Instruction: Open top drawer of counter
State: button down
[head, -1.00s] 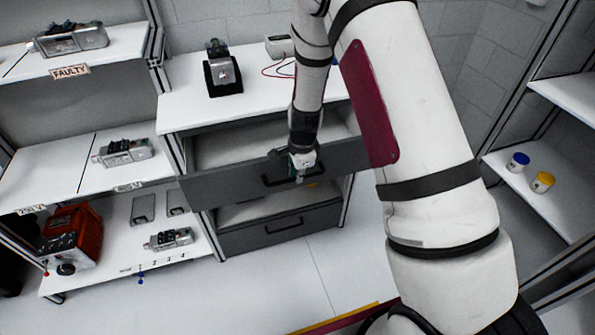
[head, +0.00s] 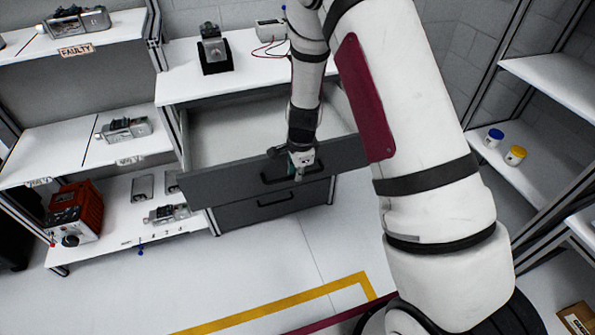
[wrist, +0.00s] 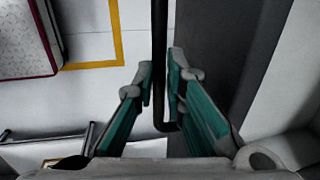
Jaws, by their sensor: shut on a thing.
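The top drawer (head: 225,186) of the counter (head: 243,76) stands pulled well out, and its pale inside shows behind the dark front. My gripper (head: 297,172) is at the drawer's dark bar handle (head: 270,180), right of the middle of the front. In the wrist view the handle (wrist: 160,60) runs between the two teal-padded fingers of my gripper (wrist: 163,90), which are shut on it. The fingers hide part of the handle in the head view. The lower drawer (head: 272,205) is shut, partly under the open one.
A device on a black stand (head: 214,52) and a meter with a red lead (head: 270,31) sit on the counter. Shelves with parts and a red unit (head: 75,215) stand left. A right shelf holds blue-lidded (head: 494,138) and yellow-lidded (head: 516,155) jars. Floor before the drawers is clear.

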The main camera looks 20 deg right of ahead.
jog(key=c, duration=1.7)
grip_release()
jog(key=shift+o, duration=0.2)
notch_tip(320, 180, up, 12)
jog(key=s, duration=0.2)
jog(key=shift+s+f, duration=0.15)
